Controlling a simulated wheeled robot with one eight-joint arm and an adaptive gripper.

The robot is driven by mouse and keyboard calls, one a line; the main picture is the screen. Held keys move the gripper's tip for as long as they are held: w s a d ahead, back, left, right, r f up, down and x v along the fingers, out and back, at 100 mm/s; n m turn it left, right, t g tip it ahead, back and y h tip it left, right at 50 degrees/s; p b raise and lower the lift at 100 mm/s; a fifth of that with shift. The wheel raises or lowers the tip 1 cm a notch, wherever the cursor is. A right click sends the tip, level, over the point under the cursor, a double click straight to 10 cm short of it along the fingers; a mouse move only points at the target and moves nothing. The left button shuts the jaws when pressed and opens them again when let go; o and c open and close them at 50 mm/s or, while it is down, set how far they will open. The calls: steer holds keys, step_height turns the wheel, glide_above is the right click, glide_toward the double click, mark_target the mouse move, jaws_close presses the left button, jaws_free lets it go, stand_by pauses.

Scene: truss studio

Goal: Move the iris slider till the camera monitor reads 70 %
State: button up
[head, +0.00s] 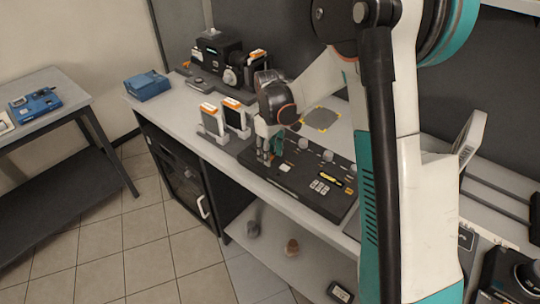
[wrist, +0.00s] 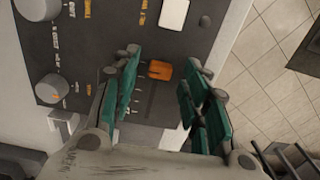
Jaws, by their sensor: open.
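The dark control console (head: 312,190) lies on the bench in the head view. My gripper (head: 267,158) is over its left part, pointing down. In the wrist view the console face (wrist: 90,25) shows an orange slider cap (wrist: 160,70) on a marked scale. My gripper (wrist: 160,78) is open, with one green finger on each side of the orange cap and visible gaps between. I cannot tell how far its tips are above the panel. The slider's label is not legible. I cannot make out a camera monitor reading in either view.
A white slider cap (wrist: 174,13) and round grey knobs (wrist: 50,88) are near the orange cap. Two orange-topped devices (head: 213,120) stand left of the console. A blue box (head: 147,87) lies at the bench's far left. Tiled floor (head: 130,240) is open in front.

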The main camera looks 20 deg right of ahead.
steer(key=shift+f, duration=0.3)
jaws_close()
steer(key=shift+w+a, duration=0.55)
steer(key=shift+w, duration=0.3)
steer(key=shift+w+a, duration=0.6)
steer(key=shift+w, duration=0.25)
steer(key=shift+w+a, duration=0.55)
steer(key=shift+w, duration=0.3)
jaws_free()
